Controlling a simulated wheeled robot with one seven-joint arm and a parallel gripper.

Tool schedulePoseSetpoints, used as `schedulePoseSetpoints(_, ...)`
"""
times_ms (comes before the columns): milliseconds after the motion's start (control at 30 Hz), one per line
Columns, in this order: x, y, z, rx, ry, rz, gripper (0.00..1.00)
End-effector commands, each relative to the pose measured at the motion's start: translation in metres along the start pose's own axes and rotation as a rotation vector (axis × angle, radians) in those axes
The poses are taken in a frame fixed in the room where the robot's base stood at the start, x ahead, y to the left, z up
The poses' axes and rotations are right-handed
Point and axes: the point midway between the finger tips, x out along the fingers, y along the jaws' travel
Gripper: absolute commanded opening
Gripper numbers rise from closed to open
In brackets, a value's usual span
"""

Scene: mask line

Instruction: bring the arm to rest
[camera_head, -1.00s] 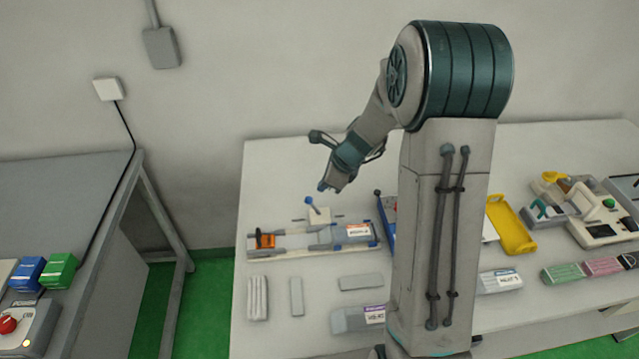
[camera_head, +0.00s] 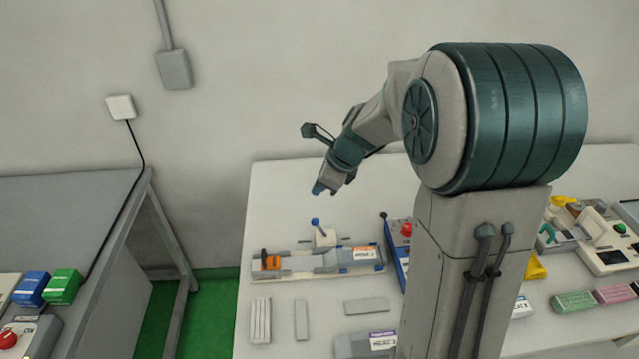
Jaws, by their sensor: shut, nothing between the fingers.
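My gripper (camera_head: 322,189) is at the end of my raised arm, above the back part of the white table (camera_head: 276,205). It points down and to the left and is shut with nothing in it. It is apart from the fixture below it, a flat grey device (camera_head: 335,261) with an orange block and a blue-knobbed lever (camera_head: 317,226). My own upper arm, with its large teal joint, hides part of the table to the right.
Flat grey pieces (camera_head: 301,319) and a labelled grey box (camera_head: 362,344) lie at the table's front. A blue unit with a red button (camera_head: 406,230) stands beside my arm. A machine with a green button (camera_head: 607,242) is at the right. Another table (camera_head: 60,205) stands left, across a gap.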

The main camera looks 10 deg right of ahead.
Motion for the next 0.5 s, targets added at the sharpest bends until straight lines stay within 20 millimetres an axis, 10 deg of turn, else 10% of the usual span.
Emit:
schedulePoseSetpoints(267, -0.005, 0.004, 0.000, -0.046, 0.004, -0.002, 0.00)
schedulePoseSetpoints(500, -0.042, 0.042, -0.007, -0.449, 0.056, -0.004, 0.00)
